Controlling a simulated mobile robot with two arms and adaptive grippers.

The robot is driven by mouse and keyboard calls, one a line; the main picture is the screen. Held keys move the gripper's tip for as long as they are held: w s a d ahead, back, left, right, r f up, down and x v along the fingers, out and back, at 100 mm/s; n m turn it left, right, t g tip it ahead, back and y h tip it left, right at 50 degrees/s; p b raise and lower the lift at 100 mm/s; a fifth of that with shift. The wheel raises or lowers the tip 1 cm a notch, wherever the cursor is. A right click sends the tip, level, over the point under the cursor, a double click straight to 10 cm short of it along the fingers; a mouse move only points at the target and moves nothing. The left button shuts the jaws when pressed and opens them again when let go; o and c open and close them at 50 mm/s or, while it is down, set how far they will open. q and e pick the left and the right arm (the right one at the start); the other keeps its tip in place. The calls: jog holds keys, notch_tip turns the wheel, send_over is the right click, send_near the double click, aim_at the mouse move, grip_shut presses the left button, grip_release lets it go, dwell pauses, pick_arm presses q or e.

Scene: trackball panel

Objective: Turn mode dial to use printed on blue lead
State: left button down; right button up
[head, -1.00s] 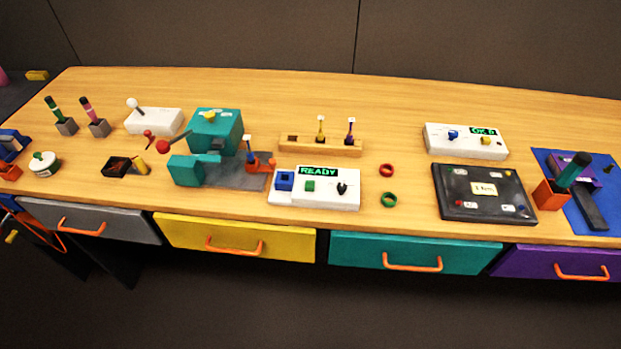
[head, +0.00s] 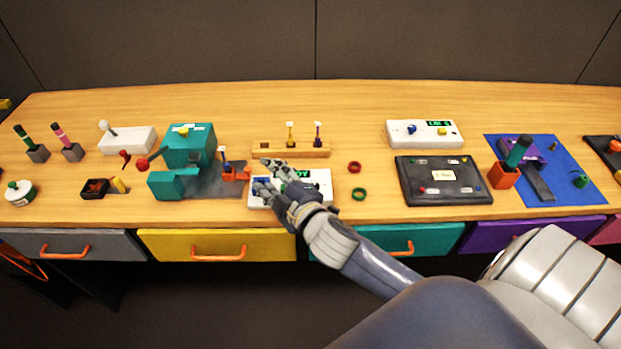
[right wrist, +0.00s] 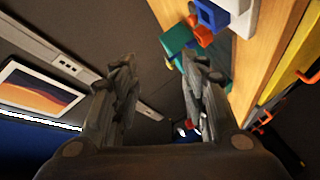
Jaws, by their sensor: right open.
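My right gripper (head: 264,174) is open and empty. In the head view it is over the left part of the front white panel (head: 321,180), and it hides much of that panel's controls and display. The right wrist view shows its two fingers apart (right wrist: 158,88), with a blue square part (right wrist: 207,14) on white at the top edge. The rear white panel (head: 424,139) has a blue knob (head: 411,129), a yellow part (head: 441,131) and a green display. I cannot tell which control is the mode dial, and no lead with readable print shows. My left gripper is not in view.
A wooden rack (head: 262,151) stands behind the front panel. A teal machine (head: 189,146) is to its left. A dark panel (head: 444,196) is further right. The back of the table is clear.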

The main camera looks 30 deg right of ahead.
jog(key=w+a+r+n+g+y, duration=0.1)
jog(key=w+a+r+n+y, duration=0.1)
jog(key=a+r+n+y, duration=0.65)
jog(key=w+a+r+n+y, duration=0.15)
jog(key=r+n+y, duration=0.3)
jog(key=n, duration=0.95)
jog(key=n+g+h, duration=0.9)
jog(key=n+g, duration=0.5)
jog(key=n, duration=0.3)
send_near(316, 185)
jog(key=p+x, duration=0.2)
jog(key=x, duration=0.4)
jog(key=shift+s+a+f, duration=0.1)
jog(key=shift+a+f, duration=0.1)
jog(key=shift+p+x, duration=0.35)
jog(key=shift+x, duration=0.4)
